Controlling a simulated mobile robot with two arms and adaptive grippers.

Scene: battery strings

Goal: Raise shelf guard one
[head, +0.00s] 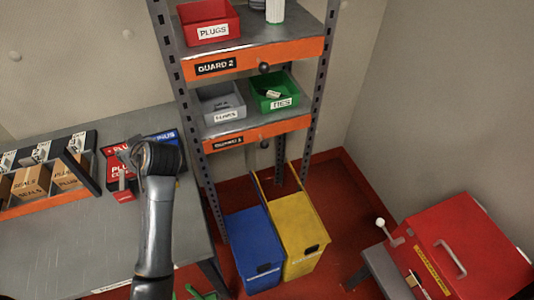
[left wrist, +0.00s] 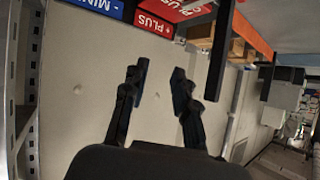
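Shelf guard one (head: 275,130) is the orange strip with a dark "GUARD 1" label along the front of the lower shelf of the rack. It sits low, and the bin fronts behind it show above its top edge. A dark knob (head: 264,143) is at its lower middle. My left arm rises from below in the head view, with its wrist in front of the red and blue signs on the bench. My left gripper shows in the left wrist view (left wrist: 160,84), with its fingers apart and nothing between them. My right gripper is out of view.
Guard two (head: 290,51) fronts the shelf above. A grey bin (head: 222,103) and a green bin (head: 274,91) stand behind guard one. Blue (head: 252,245) and yellow (head: 298,228) crates stand on the floor below. A red box (head: 458,245) is at right.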

